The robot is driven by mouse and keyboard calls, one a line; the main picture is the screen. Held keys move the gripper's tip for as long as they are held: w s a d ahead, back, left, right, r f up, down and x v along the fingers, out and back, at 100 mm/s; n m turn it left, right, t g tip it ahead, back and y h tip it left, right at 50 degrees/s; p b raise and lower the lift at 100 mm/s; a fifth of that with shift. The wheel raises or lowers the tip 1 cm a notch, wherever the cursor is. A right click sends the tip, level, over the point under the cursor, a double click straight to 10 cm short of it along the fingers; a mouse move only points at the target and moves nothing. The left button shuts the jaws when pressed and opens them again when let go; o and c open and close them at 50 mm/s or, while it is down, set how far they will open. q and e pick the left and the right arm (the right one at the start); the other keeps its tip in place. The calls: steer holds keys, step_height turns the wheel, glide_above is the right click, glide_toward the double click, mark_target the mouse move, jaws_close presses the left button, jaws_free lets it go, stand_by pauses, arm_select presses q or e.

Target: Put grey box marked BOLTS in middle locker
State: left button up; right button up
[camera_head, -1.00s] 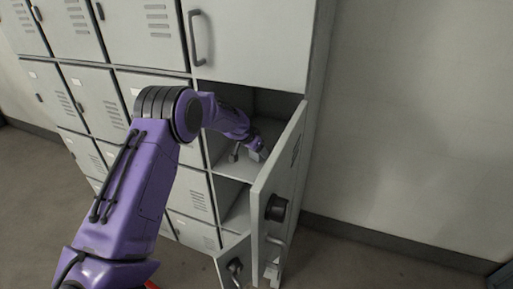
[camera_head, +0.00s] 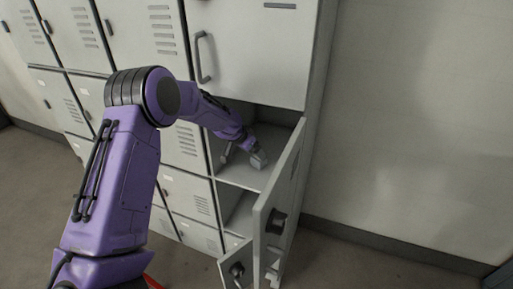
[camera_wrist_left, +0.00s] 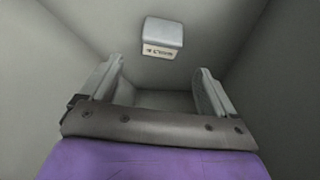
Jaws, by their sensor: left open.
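A small grey box (camera_wrist_left: 163,35) with a pale label shows in the left wrist view, against the grey inside of a locker. The label's dark lettering is too blurred to read. My left gripper (camera_wrist_left: 156,88) is open and empty, with the box apart from and beyond its fingertips. In the head view my left gripper (camera_head: 243,157) reaches inside the open middle locker (camera_head: 243,178), above its floor. The box cannot be made out there. My right gripper is not in view.
The middle locker's open door (camera_head: 277,200) stands to the right of my left gripper. A lower door (camera_head: 237,266) is also open. The upper locker door (camera_head: 255,50) is shut above. Shut lockers lie to the left.

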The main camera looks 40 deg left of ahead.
arm_select(q)
steer(key=p+v, duration=0.2)
steer(key=v, duration=0.2)
steer(key=shift+s+r, duration=0.15)
steer(key=shift+r, duration=0.15)
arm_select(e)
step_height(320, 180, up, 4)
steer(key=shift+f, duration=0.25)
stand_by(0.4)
